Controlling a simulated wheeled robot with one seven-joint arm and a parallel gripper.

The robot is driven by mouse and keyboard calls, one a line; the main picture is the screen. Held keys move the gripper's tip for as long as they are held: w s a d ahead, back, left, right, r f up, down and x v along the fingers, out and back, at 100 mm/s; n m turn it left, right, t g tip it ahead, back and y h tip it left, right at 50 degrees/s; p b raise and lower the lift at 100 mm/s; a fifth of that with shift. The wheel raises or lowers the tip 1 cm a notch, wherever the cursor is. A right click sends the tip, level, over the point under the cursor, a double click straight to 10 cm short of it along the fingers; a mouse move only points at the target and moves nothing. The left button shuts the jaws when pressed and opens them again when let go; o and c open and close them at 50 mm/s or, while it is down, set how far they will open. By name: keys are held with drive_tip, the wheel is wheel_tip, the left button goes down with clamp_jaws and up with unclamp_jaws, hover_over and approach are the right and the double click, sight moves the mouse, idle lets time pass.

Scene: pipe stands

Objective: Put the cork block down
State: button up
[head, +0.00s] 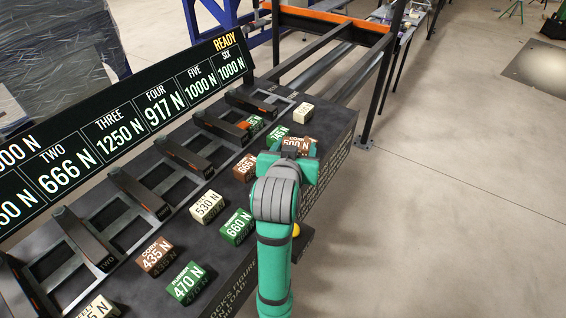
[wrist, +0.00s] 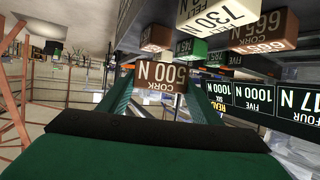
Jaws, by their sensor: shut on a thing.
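The wrist view is upside down. In the head view the cork block (head: 300,144) shows just behind my gripper, near the black bench's far right end. My fingers are mostly hidden there by my own wrist. I cannot tell whether the block touches the bench top (head: 327,132) or hangs a little above it.
Close by are a green 745 N block (head: 278,132), a cream block (head: 303,113) and a brown 665 N block (head: 245,167). Several more blocks line the bench's front. Black stands (head: 185,155) and a sign board (head: 120,125) are behind, left. Open floor (head: 430,220) lies right.

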drive_tip(key=f, duration=0.1)
drive_tip(key=w+a+f, duration=0.1)
drive_tip(key=a+f, duration=0.1)
drive_tip(key=shift+w+a+f, duration=0.2)
drive_tip(key=shift+w+a, duration=0.05)
drive_tip(key=shift+w+f, duration=0.2)
drive_tip(key=shift+f, duration=0.25)
drive_tip(key=shift+w+a+f, duration=0.1)
drive_tip(key=shift+f, duration=0.75)
drive_tip(key=shift+w+a+f, duration=0.1)
drive_tip(key=shift+f, duration=0.75)
drive_tip(key=shift+f, duration=0.1)
drive_tip(key=shift+f, duration=0.1)
